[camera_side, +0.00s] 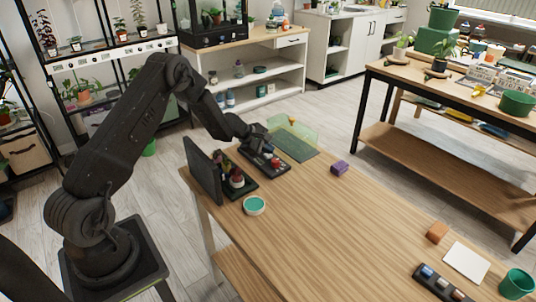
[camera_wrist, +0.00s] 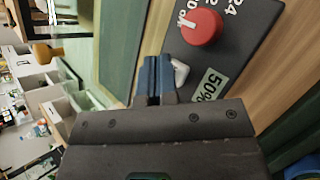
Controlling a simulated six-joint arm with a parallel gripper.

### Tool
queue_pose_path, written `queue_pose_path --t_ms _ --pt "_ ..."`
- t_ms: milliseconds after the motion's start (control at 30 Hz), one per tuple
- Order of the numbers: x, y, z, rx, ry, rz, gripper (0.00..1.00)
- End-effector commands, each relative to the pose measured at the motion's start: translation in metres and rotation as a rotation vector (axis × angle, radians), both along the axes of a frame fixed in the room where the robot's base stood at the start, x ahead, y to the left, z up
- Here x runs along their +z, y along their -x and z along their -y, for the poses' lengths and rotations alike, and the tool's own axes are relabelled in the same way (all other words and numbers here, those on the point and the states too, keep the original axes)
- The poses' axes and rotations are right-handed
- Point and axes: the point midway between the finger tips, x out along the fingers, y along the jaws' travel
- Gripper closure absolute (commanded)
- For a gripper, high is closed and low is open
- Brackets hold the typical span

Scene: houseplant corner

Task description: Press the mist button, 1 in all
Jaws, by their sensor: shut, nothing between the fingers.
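A dark control panel (camera_side: 268,168) lies near the far left end of the wooden table. In the wrist view the panel (camera_wrist: 245,50) carries a red dial (camera_wrist: 201,27), a pale label reading 50% (camera_wrist: 208,86) and a small white button-like part (camera_wrist: 181,71). My gripper (camera_wrist: 153,62) is shut and empty, its blue fingertips right beside the white part. I cannot tell whether they touch it or the panel. In the side view my gripper (camera_side: 258,146) is low over the panel and hides part of it. I cannot read which control is the mist button.
A dark upright screen (camera_side: 203,170) with a tray of small bottles (camera_side: 237,183) stands left of the panel. A green mat (camera_side: 296,145) lies behind it. A purple block (camera_side: 339,168) and a teal-topped round dish (camera_side: 254,205) are nearby. The table's middle is clear.

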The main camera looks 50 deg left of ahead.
Motion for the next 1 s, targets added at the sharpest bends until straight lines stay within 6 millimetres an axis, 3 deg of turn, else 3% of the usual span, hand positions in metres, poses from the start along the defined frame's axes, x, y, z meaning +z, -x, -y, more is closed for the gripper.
queue_pose_path --t_ms 667,1000 --pt "-0.004 0.000 0.000 0.001 0.000 -0.002 1.00" --pt "0.011 0.000 0.000 0.001 -0.001 0.000 1.00"
